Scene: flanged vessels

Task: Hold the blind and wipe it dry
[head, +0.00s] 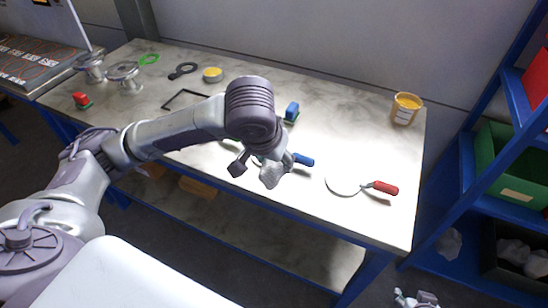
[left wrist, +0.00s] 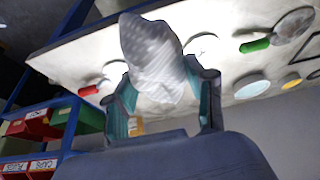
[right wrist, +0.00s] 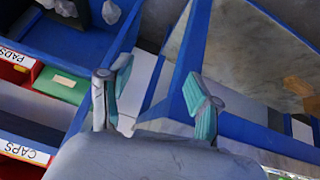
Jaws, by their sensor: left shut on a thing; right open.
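My left gripper (head: 262,168) is shut on a crumpled whitish wipe (head: 274,174), held above the table's middle. In the left wrist view the wipe (left wrist: 152,55) bulges out between the fingers. A round, flat blind with a red handle (head: 383,187) lies on the table to the right; its pale disc (head: 343,186) faces up. A blue handle (head: 302,159) shows just behind the wipe; its disc is mostly hidden. The red handle also shows in the left wrist view (left wrist: 90,90). My right gripper (right wrist: 158,92) is open and empty, away from the blinds.
The long table (head: 405,215) holds a yellow-topped tub (head: 405,108), a blue block-like tool (head: 292,111), a black frame (head: 186,98) and metal flanged vessels (head: 125,74). A blue shelf with a green bin (head: 512,165) stands to the right. The table's front right is clear.

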